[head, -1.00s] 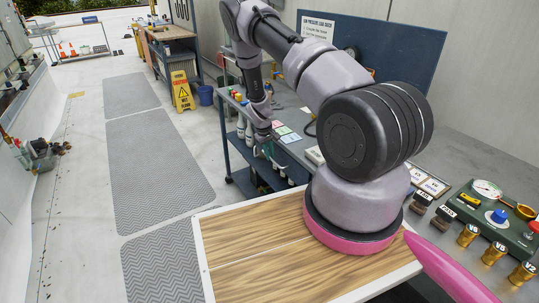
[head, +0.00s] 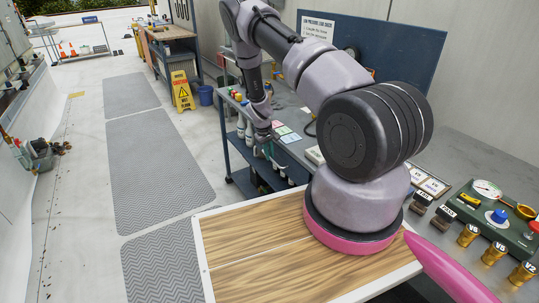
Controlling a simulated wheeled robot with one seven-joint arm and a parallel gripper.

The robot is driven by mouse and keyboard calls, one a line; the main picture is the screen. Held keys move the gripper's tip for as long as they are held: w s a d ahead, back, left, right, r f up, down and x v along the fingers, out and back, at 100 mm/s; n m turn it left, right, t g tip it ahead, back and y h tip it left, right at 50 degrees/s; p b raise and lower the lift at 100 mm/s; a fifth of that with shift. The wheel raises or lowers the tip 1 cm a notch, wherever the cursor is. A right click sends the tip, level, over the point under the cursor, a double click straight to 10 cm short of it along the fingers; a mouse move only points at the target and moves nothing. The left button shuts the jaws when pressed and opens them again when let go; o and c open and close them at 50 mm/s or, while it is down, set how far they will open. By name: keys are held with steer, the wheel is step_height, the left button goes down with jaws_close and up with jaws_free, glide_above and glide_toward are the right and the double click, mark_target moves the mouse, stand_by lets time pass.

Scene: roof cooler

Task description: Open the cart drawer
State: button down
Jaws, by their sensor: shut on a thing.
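The dark blue-grey cart (head: 235,150) stands beyond the wooden top, with bottles and small items on its shelves. My gripper (head: 264,139) is small in the view, at the aisle-side edge of the cart's top. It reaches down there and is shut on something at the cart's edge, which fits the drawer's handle. The fingertips and the handle are too small to make out. The drawer front is mostly hidden by my gripper and arm, and I cannot tell how far it stands out.
A wooden top (head: 250,268) with a pale rim is in front. Brass weights (head: 467,235) and a green gauge panel (head: 505,222) lie at right. A yellow floor sign (head: 182,92) and blue bucket (head: 206,95) stand behind the cart. The matted aisle (head: 155,170) is clear.

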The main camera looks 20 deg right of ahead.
steer(key=s+a, duration=0.2)
steer(key=a, duration=1)
steer(key=s+a, duration=0.3)
steer(key=a, duration=1)
steer(key=c, duration=0.9)
jaws_free()
steer(key=shift+r, duration=0.1)
steer(key=r, duration=0.3)
steer(key=a+r, duration=0.1)
steer(key=r, duration=0.6)
steer(key=shift+s+a+r, duration=0.15)
steer(key=shift+a+r, duration=0.05)
steer(key=shift+a, duration=0.2)
